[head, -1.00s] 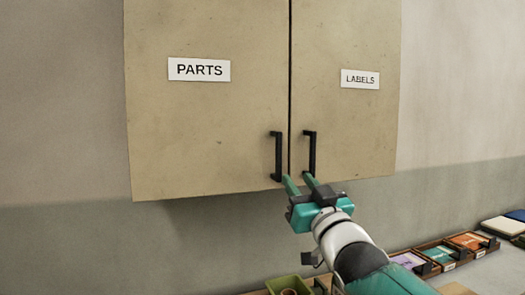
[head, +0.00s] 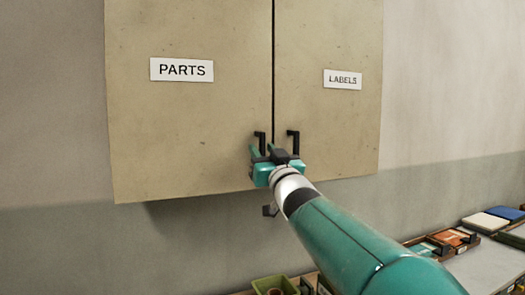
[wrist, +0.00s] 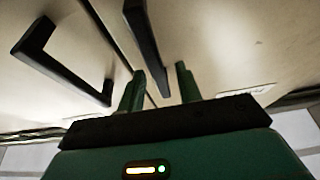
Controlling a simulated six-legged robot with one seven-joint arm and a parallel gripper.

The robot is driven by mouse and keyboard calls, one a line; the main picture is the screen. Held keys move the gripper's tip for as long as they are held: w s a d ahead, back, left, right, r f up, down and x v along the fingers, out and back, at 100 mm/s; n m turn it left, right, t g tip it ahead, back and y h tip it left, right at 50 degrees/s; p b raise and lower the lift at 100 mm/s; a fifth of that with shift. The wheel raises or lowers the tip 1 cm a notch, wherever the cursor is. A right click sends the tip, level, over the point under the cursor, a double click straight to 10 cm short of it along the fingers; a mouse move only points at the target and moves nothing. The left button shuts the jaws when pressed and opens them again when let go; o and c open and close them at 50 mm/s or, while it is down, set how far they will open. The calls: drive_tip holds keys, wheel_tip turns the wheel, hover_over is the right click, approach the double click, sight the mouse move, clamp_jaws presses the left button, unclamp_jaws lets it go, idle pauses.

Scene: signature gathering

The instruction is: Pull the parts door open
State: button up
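The parts door (head: 190,130) is the left, tan door of a wall cabinet, marked PARTS (head: 181,70), and it is shut. Its black bar handle (head: 260,138) stands near the lower right corner. My gripper (head: 263,151) is at the lower end of this handle. In the wrist view, the parts handle (wrist: 146,40) reaches in between the two green fingers of my gripper (wrist: 160,70). The fingers are apart, with gaps visible beside the handle. Its lower end is partly hidden by my gripper in the head view.
The labels door (head: 330,120) is shut, its black handle (head: 293,140) close on the right; this handle also shows at left in the wrist view (wrist: 65,62). Below are a green bin (head: 274,285) and trays (head: 452,238) on a counter. Space before the doors looks clear.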

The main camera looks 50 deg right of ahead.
drive_tip(key=shift+w+d+r, duration=0.25)
drive_tip(key=shift+w, duration=0.2)
clamp_jaws()
drive_tip(key=shift+s, duration=0.15)
